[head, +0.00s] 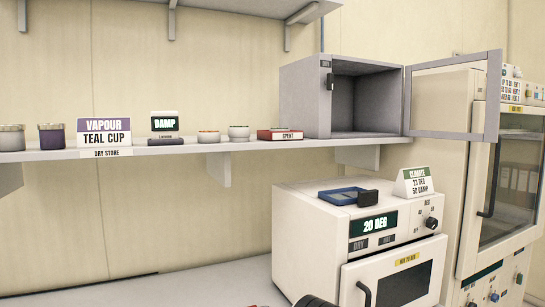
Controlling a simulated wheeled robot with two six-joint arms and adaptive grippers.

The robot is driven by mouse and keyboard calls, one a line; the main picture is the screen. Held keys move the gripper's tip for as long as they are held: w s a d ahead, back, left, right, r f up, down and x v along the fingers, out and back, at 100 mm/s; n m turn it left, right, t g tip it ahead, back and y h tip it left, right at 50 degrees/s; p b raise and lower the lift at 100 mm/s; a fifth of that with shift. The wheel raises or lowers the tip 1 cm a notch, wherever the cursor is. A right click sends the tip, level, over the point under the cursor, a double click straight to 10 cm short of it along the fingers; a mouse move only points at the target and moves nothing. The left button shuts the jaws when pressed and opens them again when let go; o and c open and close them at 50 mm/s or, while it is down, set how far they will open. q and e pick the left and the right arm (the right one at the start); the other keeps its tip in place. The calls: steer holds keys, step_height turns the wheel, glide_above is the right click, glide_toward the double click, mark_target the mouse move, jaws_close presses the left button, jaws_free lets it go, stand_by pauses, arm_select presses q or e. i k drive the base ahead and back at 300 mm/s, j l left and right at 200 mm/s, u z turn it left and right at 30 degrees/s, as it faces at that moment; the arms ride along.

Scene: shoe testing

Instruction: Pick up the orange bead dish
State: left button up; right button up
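Two small pale dishes stand on the wall shelf, a left one (208,136) and a right one (239,132), between the "DAMP" sign (165,123) and a red tray labelled "SPENT" (279,135). Their contents are too small to tell, so I cannot say whether either is the orange bead dish. No clearly orange beads show. Neither gripper can be made out. A dark rounded part shows at the bottom edge, cut off by the frame, and I cannot tell what it is.
The shelf (110,153) also holds two jars, a "VAPOUR TEAL CUP" sign (104,131) and a grey box (318,98) with its door open to the right. Below stands a white oven (310,235) with a blue tray (342,195) on top. A glass-door cabinet (505,190) stands right.

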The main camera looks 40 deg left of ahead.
mark_target(207, 136)
steer(key=u, duration=1.7)
